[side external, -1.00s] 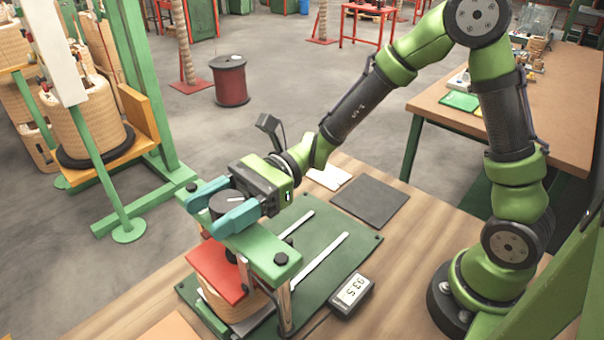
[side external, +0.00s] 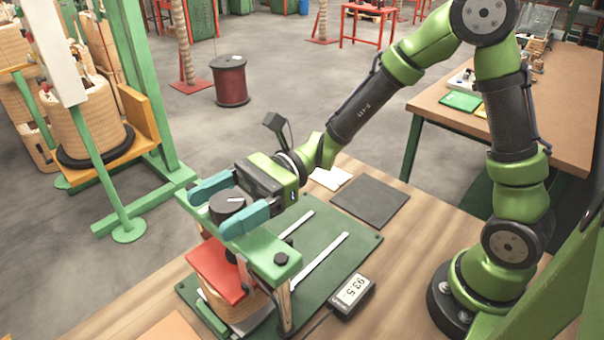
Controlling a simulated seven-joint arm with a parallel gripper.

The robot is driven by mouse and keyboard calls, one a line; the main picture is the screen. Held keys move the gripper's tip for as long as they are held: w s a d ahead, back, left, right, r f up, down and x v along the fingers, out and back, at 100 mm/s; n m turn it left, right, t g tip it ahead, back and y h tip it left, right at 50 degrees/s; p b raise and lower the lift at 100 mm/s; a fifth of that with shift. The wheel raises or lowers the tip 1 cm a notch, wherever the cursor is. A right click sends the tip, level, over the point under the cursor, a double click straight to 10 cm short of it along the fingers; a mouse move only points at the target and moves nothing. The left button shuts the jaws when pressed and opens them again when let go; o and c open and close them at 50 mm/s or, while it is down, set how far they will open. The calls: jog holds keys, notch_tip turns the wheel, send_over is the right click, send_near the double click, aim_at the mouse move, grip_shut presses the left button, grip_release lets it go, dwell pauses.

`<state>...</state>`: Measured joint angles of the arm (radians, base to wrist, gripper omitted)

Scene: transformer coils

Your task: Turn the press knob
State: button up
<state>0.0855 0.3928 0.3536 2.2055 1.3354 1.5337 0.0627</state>
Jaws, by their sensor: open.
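The press knob (side external: 228,202) is a dark round knob with a white line on its top. It sits on the green crossbar (side external: 268,248) of the press. My gripper (side external: 228,203) has its two teal fingers on either side of the knob, and they look apart from it. Under the crossbar, a red plate (side external: 215,272) lies on a tan wound coil (side external: 232,312).
The press stands on a green base plate (side external: 325,232) with two pale rails, on a wooden table (side external: 400,240). A dark grey mat (side external: 370,197) and a white pad (side external: 330,178) lie behind it. A green stand with coils is at the left.

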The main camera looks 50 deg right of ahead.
jog(key=s+d, duration=0.1)
jog(key=d, duration=1.5)
jog(key=shift+s, duration=0.2)
jog(key=s+d+f+n+g+h, duration=0.2)
jog(key=s+d+f+n+h, duration=0.3)
jog(key=s+f+n+h, duration=0.45)
jog(key=d+r+n+t+h, duration=0.3)
jog(key=r+n+t+h, duration=0.2)
jog(key=r, duration=0.7)
jog(key=w+t+h, duration=0.1)
jog(key=t, duration=0.1)
jog(key=shift+t, duration=0.3)
jog(key=shift+r+n+h, duration=0.1)
jog(key=shift+n+h, duration=0.15)
